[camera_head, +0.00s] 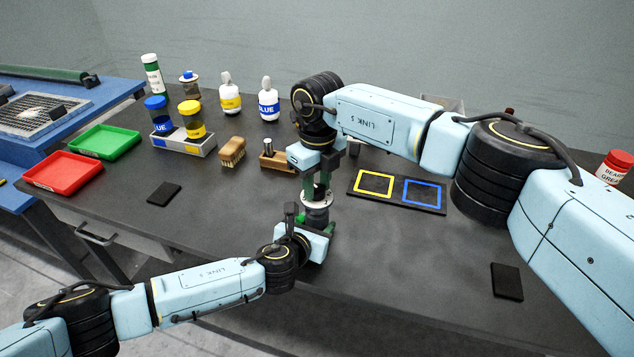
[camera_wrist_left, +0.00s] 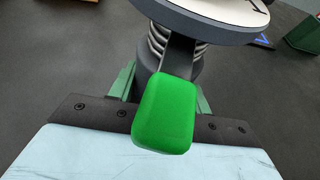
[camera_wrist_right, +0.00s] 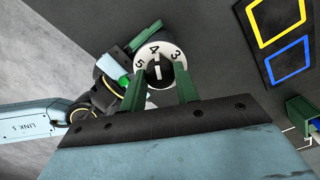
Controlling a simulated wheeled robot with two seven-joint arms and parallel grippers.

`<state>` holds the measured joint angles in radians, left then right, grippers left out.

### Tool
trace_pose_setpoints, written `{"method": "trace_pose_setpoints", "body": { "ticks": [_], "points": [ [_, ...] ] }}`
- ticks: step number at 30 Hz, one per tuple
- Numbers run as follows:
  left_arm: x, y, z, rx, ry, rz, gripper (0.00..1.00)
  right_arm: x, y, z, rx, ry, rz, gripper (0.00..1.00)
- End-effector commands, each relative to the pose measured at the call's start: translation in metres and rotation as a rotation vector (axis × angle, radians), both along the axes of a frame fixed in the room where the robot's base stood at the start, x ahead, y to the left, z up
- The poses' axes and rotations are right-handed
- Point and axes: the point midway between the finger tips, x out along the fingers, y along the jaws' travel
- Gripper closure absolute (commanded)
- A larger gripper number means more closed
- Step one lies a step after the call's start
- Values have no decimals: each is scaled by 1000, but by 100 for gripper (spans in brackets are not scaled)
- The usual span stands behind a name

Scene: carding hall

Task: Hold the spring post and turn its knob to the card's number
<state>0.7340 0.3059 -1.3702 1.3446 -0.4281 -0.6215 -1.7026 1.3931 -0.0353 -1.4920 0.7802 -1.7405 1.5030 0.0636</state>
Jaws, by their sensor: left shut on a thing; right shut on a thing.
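The spring post (camera_head: 317,214) stands upright near the front of the dark table, with a white numbered dial (camera_head: 307,200) on top. My left gripper (camera_head: 316,221) is shut around the post's body, low down. In the left wrist view the coil spring (camera_wrist_left: 157,42) shows under the dial, and a bright green pad (camera_wrist_left: 165,115) juts toward the camera. My right gripper (camera_head: 321,184) comes from above and is shut on the black knob (camera_wrist_right: 159,71). In the right wrist view the dial shows 5, 4 and 3; the knob's exact setting is unclear. I see no readable number card.
A black board (camera_head: 407,207) with yellow and blue outlines lies right of the post. A wooden brush (camera_head: 232,151), a wooden block (camera_head: 272,161), jars in a grey holder (camera_head: 188,146), bottles and red (camera_head: 63,173) and green (camera_head: 104,142) trays stand left and behind. Table front is mostly clear.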

Motion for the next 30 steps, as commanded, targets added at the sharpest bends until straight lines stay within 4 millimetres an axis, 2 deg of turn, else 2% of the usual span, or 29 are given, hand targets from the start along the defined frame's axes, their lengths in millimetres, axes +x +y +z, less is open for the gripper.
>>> {"method": "trace_pose_setpoints", "body": {
  "ticks": [8,22,23,27,30],
  "points": [
    [0,1,-1,1,1,2,93,0,0,0,-1,0,80,92],
    [0,1,-1,1,1,2,93,0,0,0,0,0,91,92],
    [0,1,-1,1,1,2,93,0,0,0,0,0,91,67],
    [0,1,-1,1,1,2,93,0,0,0,0,0,91,48],
    [0,1,-1,2,0,1,93,0,0,0,0,0,90,47]
  ]
}}
